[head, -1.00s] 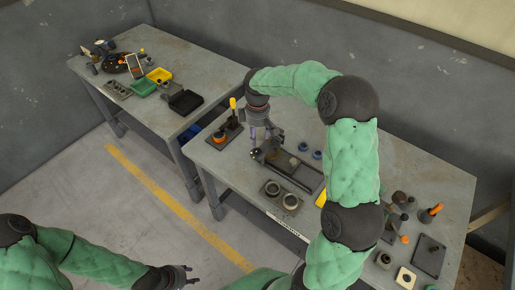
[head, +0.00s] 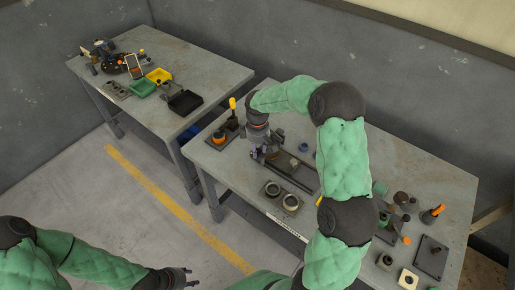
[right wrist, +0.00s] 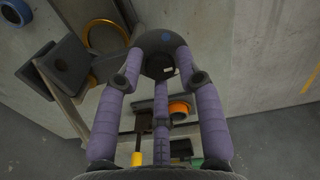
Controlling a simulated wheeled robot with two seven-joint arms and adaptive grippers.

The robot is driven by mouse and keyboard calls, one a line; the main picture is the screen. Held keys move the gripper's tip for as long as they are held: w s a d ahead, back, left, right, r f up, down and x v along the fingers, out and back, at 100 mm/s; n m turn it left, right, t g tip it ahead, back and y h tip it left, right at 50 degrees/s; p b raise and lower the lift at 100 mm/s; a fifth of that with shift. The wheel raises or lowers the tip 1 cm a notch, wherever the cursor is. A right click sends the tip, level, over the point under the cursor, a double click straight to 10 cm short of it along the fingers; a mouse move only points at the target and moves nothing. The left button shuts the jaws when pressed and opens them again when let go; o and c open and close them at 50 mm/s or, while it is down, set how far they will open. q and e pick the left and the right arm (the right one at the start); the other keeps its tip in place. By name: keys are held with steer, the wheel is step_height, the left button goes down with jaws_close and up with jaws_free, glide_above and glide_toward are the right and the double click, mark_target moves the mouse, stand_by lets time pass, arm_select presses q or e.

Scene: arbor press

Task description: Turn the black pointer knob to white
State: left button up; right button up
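My right gripper (head: 264,152) is low over the near-left part of the workbench, at the dark fixture there. In the right wrist view my right gripper (right wrist: 159,75) has its purple fingers spread, with their tips around a dark round part (right wrist: 158,58), which looks like the black pointer knob. A blue spot and a small white mark show on or beside it. I cannot tell the pointer's direction or whether the fingers touch it. In the head view the knob is hidden by the gripper. My left gripper (head: 183,276) is far from the bench, over the floor; its finger state is unclear.
A base with an orange ring and yellow-handled lever (head: 222,134) stands to the left. More parts, including a square plate (head: 431,257), stand at the right. A second table (head: 205,70) is behind left.

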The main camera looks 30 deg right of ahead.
jaws_close()
steer(key=m, duration=0.5)
steer(key=shift+m, duration=0.4)
steer(key=m+b, duration=0.1)
steer(key=m, duration=0.5)
stand_by(0.3)
steer(key=o, duration=0.6)
jaws_free()
steer(key=shift+o, duration=0.2)
